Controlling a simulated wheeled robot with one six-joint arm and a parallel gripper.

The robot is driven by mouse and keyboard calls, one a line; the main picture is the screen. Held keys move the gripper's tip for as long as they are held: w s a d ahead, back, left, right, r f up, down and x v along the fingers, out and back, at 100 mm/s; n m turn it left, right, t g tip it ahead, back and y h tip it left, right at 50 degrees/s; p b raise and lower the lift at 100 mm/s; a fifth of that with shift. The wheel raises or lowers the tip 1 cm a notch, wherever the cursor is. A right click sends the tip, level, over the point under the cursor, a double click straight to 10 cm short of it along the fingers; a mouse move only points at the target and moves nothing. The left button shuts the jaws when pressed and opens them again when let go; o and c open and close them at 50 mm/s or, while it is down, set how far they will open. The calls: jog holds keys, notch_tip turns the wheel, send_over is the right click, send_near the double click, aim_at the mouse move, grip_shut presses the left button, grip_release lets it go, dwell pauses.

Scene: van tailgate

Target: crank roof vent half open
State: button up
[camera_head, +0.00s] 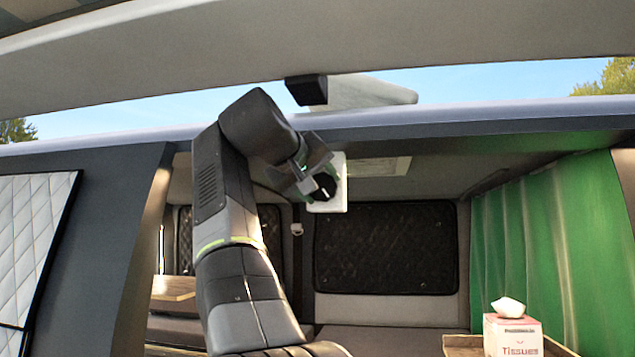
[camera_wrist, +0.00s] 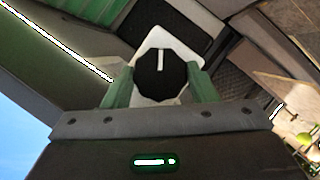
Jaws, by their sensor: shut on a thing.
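A black round knob (camera_wrist: 152,82) with a white pointer line sits on a white plate (camera_wrist: 178,37) in the wrist view. The pointer line reaches toward the top of that picture. My gripper (camera_wrist: 160,78) has its two green fingers on either side of the knob and is shut on it. In the head view the white plate (camera_head: 341,198) hangs below the roof edge, with my gripper (camera_head: 318,186) at its left side, partly hiding it. A pale, slab-like vent lid (camera_head: 365,92) shows above the roof line; how far it is raised is hard to tell.
The raised tailgate (camera_head: 300,45) spans the top. A pale ceiling panel (camera_head: 382,166) lies behind the plate. A green curtain (camera_head: 550,240) hangs at the right, above a tissue box (camera_head: 512,336). A dark quilted panel (camera_head: 385,248) covers the back.

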jog(key=shift+s+d+r, duration=0.1)
jog(key=shift+r, duration=0.1)
jog(key=o, duration=1)
jog(key=shift+d+f, duration=0.1)
jog(key=v, duration=1.4)
jog(key=shift+c, duration=0.2)
